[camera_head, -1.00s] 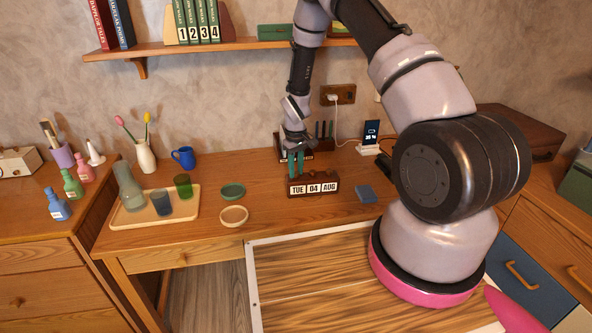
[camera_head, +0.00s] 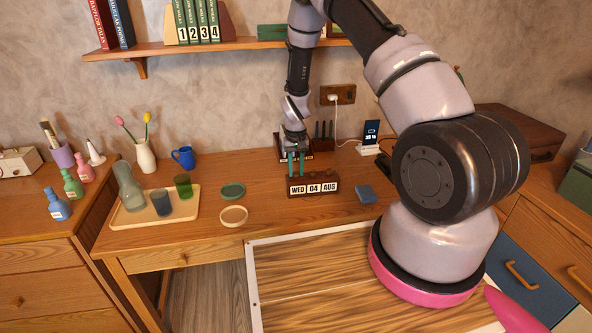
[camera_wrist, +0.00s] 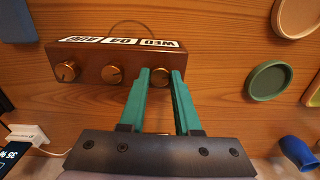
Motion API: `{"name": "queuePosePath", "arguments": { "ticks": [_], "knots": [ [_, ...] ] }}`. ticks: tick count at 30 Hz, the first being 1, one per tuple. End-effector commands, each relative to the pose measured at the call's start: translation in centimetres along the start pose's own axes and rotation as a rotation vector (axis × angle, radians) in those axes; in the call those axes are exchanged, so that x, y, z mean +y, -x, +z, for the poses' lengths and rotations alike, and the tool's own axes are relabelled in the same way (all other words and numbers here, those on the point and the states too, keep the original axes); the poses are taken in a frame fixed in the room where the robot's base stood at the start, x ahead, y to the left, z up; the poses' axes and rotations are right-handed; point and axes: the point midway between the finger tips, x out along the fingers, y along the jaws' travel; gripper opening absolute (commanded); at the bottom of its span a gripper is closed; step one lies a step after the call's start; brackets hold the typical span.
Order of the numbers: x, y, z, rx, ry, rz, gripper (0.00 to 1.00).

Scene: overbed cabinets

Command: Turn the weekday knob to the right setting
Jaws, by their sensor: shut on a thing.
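The wooden calendar block (camera_head: 313,194) stands on the desk and reads WED 04 AUG. The weekday knob (camera_wrist: 160,78) lines up with the WED card. My gripper (camera_wrist: 161,73) has its green fingers closed on either side of this knob. The middle knob (camera_wrist: 112,74) and the month knob (camera_wrist: 67,71) are free.
A blue block (camera_head: 366,194) lies nearby. Green (camera_head: 232,191) and cream (camera_head: 233,216) dishes and a tray (camera_head: 128,216) are to the left.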

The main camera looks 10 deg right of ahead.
Motion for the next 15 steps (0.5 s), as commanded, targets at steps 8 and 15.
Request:
{"name": "queuePosePath", "arguments": {
  "ticks": [8,15],
  "knots": [
    [0.03,0.01,-0.03,0.001,0.0,0.0,0.0],
    [0.02,0.01,-0.02,0.001,0.0,0.0,0.62]
  ]
}}
